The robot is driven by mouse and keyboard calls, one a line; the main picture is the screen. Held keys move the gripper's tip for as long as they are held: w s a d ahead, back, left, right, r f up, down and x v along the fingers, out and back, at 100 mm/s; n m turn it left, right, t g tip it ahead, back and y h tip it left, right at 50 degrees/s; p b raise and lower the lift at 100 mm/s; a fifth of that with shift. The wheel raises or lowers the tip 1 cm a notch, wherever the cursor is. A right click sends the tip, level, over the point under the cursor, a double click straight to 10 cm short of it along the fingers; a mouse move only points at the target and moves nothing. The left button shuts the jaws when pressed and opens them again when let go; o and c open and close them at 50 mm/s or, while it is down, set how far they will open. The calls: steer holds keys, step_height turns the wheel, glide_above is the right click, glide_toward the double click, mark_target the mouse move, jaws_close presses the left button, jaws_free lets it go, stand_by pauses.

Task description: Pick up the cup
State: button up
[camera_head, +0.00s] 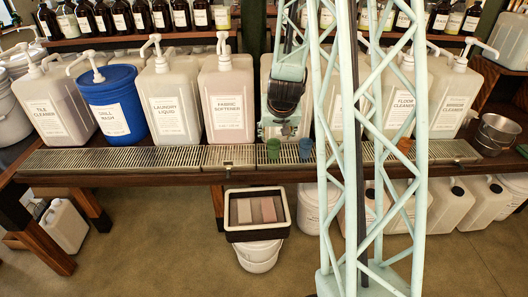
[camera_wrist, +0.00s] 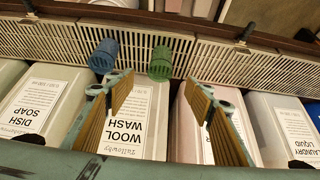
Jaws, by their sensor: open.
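A green cup (camera_head: 273,148) and a blue cup (camera_head: 306,149) stand side by side on the slatted drip grate. A brown-orange cup (camera_head: 404,146) is further right, partly behind my pale green lattice structure. In the wrist view, the green cup (camera_wrist: 160,64) lies ahead of the gap between my fingers, and the blue cup (camera_wrist: 104,56) is left of it, near the left fingertip. My gripper (camera_wrist: 158,84) is open, with nothing between its fingers. In the head view my arm comes down just behind the green cup; the fingers are hard to make out there.
Large labelled pump containers (camera_head: 228,100) and a blue bucket (camera_head: 115,110) line the counter behind the grate (camera_head: 130,158). A metal pail (camera_head: 495,133) is at the right. Bottles fill the shelf above. A crate (camera_head: 257,230) is below. The grate left of the green cup is clear.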

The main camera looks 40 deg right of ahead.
steer(key=shift+w+f, duration=0.1)
steer(key=shift+f, duration=0.05)
stand_by(0.3)
steer(key=b, duration=0.2)
glide_toward(275, 142)
steer(key=shift+f, duration=1.6)
steer(key=shift+w+a+f, duration=0.2)
steer(key=shift+a+f, duration=0.05)
steer(key=shift+f, duration=0.3)
steer(key=shift+f, duration=0.1)
steer(key=shift+b+x, duration=0.65)
steer(key=shift+x, duration=1.9)
steer(key=shift+w, duration=0.1)
steer(key=shift+c, duration=0.5)
steer(key=c, duration=0.8)
